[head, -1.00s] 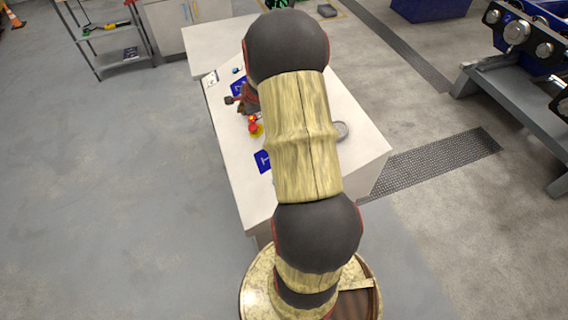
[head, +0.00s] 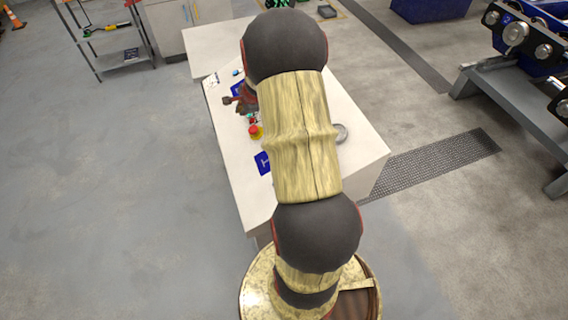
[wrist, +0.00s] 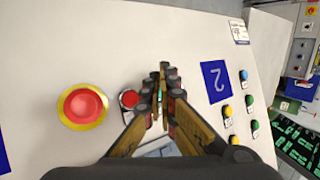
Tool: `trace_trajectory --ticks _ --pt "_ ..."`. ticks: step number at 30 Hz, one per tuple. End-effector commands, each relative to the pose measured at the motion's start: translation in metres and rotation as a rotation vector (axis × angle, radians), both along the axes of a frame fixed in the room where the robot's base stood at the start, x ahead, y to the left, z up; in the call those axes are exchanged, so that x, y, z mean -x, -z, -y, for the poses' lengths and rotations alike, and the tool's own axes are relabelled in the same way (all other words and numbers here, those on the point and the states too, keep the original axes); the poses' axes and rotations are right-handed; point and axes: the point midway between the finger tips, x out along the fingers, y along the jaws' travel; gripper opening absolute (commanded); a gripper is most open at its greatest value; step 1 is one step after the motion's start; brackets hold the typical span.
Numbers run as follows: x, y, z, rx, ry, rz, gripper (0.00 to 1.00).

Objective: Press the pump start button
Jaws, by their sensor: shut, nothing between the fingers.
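My gripper (wrist: 162,82) is shut and empty, its fingertips close above the pale panel in the wrist view. Just left of the fingers is a small red button (wrist: 130,99). Farther left is a large red mushroom button (wrist: 82,106) on a yellow ring; it also shows in the head view (head: 255,131). A bit of green shows at the fingers, perhaps a green button mostly hidden behind them. Whether the fingertips touch it, I cannot tell. No label readable here names the pump start button. In the head view my arm hides much of the panel.
Right of the fingers are a blue plate marked 2 (wrist: 215,80) and several yellow, blue and green buttons (wrist: 249,101). Another blue plate (head: 263,162) lies nearer in the head view. A round grey item (head: 341,132) is right of my arm.

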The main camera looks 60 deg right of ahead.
Motion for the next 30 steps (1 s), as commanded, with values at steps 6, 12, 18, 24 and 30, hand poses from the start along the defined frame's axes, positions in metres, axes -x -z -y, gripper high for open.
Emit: trace_trajectory --ticks 6,12,18,24,30 --pt "0.0 0.001 0.0 0.0 0.0 0.0 0.0" --pt "-0.002 -0.009 -0.003 0.0 -0.001 0.0 0.0" --pt "-0.008 -0.027 -0.009 0.0 -0.002 0.0 0.0" --pt "-0.012 -0.044 -0.014 0.001 -0.001 0.001 0.0" --pt "-0.017 -0.055 -0.019 0.0 -0.001 0.0 0.0"
